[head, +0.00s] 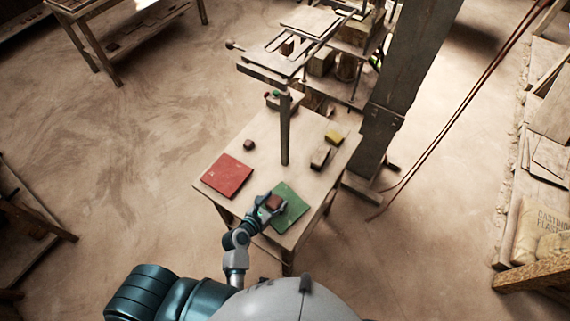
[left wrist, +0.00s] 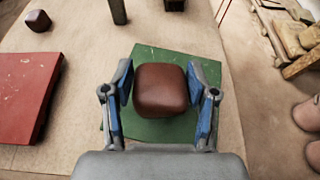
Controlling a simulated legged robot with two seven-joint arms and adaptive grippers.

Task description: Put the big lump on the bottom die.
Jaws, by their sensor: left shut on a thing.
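The big lump (left wrist: 160,90), a reddish-brown rounded block, sits between the fingers of my left gripper (left wrist: 158,103), which is shut on it. In the head view the lump (head: 274,202) and my left gripper (head: 267,205) are over the green square (head: 290,216) at the table's near edge. I cannot tell whether the lump is clear of the green square. A smaller dark lump (head: 249,145) lies farther back on the table; it also shows in the left wrist view (left wrist: 38,20). I cannot make out the bottom die for certain. My right gripper is not in view.
A red square (head: 228,175) lies left of the green one. An upright post (head: 285,130) stands on the table, with a yellow block (head: 334,137) and a brown block (head: 320,157) to its right. A thick wooden beam (head: 388,110) rises beyond the table's right side.

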